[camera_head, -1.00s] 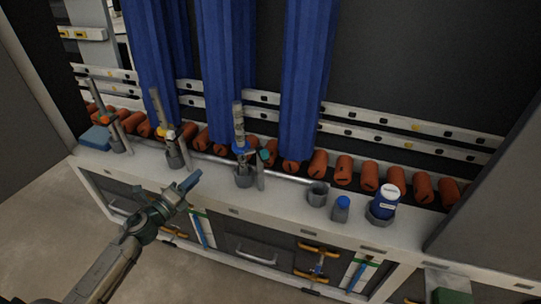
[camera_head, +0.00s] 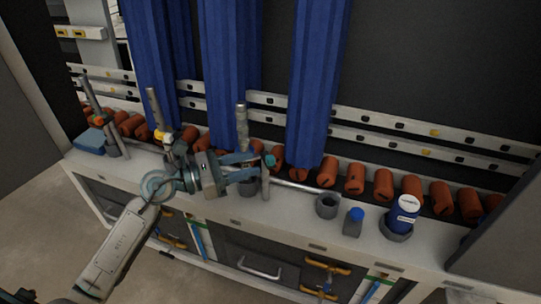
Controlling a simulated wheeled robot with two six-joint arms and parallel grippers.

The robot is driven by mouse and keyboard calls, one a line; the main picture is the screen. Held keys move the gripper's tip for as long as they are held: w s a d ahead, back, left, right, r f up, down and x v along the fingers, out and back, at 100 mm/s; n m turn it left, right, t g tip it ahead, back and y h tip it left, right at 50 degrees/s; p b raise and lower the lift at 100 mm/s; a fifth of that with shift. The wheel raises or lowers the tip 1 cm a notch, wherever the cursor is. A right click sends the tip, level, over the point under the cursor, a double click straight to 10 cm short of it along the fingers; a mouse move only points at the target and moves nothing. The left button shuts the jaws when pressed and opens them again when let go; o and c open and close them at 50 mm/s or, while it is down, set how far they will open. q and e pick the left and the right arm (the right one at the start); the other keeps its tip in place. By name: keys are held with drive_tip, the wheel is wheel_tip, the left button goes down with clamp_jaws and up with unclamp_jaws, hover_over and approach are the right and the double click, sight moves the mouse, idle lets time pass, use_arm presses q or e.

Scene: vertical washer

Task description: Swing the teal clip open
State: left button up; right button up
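The small teal clip (camera_head: 269,160) is at the top of a short grey post on the ledge, beside an upright tool (camera_head: 242,128) in a holder. My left gripper (camera_head: 260,166) reaches in from the left, in front of that tool. Its two blue-grey fingers are apart, one above the other, with their tips close to the clip's left side. I cannot tell whether they touch it. The gripper hides the lower part of the tool and much of its holder (camera_head: 248,190). My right gripper is not in view.
More upright tools in holders stand to the left, near a blue box (camera_head: 90,140). To the right are an empty grey cup (camera_head: 327,205), a blue-capped bottle (camera_head: 353,221) and a blue-white jar (camera_head: 403,213). Orange rollers (camera_head: 355,179) and blue curtains (camera_head: 318,80) stand behind.

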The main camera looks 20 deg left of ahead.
sight(266, 159)
use_arm(q)
drive_tip(key=shift+p+x, duration=0.3)
drive_tip(key=shift+x, duration=3)
drive_tip(key=shift+s, duration=0.1)
clamp_jaws()
